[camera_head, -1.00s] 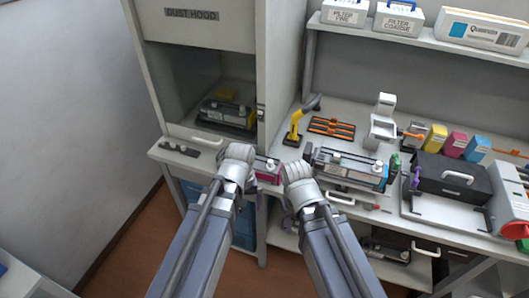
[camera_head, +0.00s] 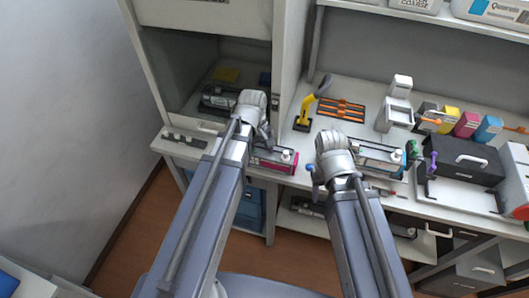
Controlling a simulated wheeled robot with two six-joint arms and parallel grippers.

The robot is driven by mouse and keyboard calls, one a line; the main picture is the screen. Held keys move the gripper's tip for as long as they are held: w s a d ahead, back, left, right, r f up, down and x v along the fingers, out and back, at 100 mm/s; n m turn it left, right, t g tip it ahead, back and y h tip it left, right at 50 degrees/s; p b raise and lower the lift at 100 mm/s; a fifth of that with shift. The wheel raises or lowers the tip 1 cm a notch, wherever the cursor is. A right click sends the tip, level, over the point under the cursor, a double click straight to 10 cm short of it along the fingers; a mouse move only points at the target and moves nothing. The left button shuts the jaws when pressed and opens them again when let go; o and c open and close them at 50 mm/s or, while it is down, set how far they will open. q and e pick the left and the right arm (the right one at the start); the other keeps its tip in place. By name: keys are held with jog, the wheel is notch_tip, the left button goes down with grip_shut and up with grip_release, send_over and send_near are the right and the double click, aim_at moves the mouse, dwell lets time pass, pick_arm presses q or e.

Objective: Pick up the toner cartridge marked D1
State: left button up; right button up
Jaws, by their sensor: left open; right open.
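No D1 mark can be read on any cartridge at this size. A dark cartridge with a magenta end (camera_head: 283,166) lies on the bench near its front edge. A grey cartridge with a cyan end (camera_head: 378,158) lies to its right. A dark cartridge (camera_head: 216,101) sits inside the dust hood, and a grey one (camera_head: 306,208) is on the shelf below the bench. My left gripper (camera_head: 262,132) is open above the left end of the magenta cartridge, at the hood's right side. My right gripper (camera_head: 330,162) is open over the left part of the cyan cartridge; its fingers are mostly hidden by my wrist.
A yellow-handled tool (camera_head: 305,112) and an orange-and-black rack (camera_head: 341,109) lie behind. Coloured boxes (camera_head: 468,125), a white stand (camera_head: 396,112) and a black case (camera_head: 460,160) fill the right. The dust hood's wall (camera_head: 288,60) stands beside my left gripper.

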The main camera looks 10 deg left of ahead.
aim_at(262, 150)
pick_arm(q)
jog(key=shift+w+n, duration=0.35)
jog(key=shift+n, duration=0.15)
jog(key=shift+w+r, duration=0.1)
jog(key=shift+w, duration=0.05)
jog(key=shift+w+a+n, duration=0.1)
jog(key=shift+w+n, duration=0.3)
jog(key=shift+n, duration=0.7)
jog(key=n, duration=0.1)
jog(key=w+n, duration=0.1)
jog(key=n, duration=0.1)
jog(key=w+n, duration=0.1)
jog(key=shift+w+a+r+n+h, duration=0.1)
jog(key=shift+a+r+n+h, duration=0.05)
jog(key=shift+a+n+h, duration=0.2)
jog(key=f+b, duration=0.2)
jog(key=d+f+b, duration=0.1)
jog(key=f+b, duration=0.4)
jog(key=f, duration=0.1)
jog(key=shift+w+d+b, duration=0.15)
jog(key=shift+b, duration=0.15)
jog(key=shift+r, duration=0.15)
grip_shut()
